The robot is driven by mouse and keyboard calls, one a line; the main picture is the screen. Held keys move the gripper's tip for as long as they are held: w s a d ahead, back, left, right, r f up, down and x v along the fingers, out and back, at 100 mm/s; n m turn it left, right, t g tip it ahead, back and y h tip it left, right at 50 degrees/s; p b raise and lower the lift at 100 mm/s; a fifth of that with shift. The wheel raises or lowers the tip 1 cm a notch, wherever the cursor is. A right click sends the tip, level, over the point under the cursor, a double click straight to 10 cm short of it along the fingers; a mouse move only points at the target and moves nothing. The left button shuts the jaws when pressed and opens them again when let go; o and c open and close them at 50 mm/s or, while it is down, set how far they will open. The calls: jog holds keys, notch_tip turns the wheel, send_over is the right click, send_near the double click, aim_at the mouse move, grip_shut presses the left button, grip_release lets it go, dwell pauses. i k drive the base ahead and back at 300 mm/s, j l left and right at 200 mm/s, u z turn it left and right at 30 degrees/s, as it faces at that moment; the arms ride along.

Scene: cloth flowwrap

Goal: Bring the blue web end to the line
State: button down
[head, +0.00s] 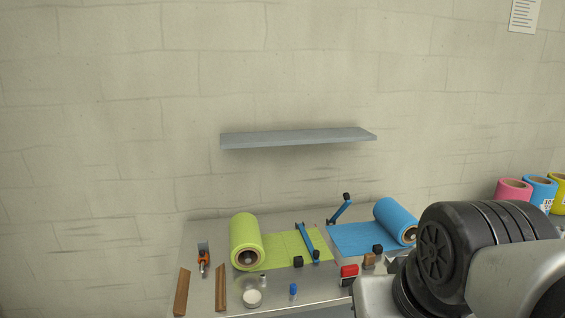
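The blue roll (399,217) lies on the right of the metal table. Its blue web (362,239) runs flat to the left from it, and its left end lies close to the right end of the green web (295,248). Whether the two webs touch or overlap is too small to tell. The green web comes from a green roll (245,240) on the left. One blue bar (307,241) with black ends lies across the green web. Another blue bar (341,211) stands tilted up behind the blue web. I cannot make out a line. My gripper is out of view.
On the table (208,228) are an orange-handled tool (203,262), wooden strips (182,291), a white round tub (252,298), a small blue-capped bottle (293,291) and a red block (349,271). My arm covers the right front. A grey shelf (298,138) hangs above.

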aim_at(351, 239)
jog(key=i+l+z, duration=0.1)
jog(key=i+l, duration=0.3)
jog(key=i+l+z, duration=0.15)
jog(key=i+l, duration=0.15)
jog(key=i, duration=0.3)
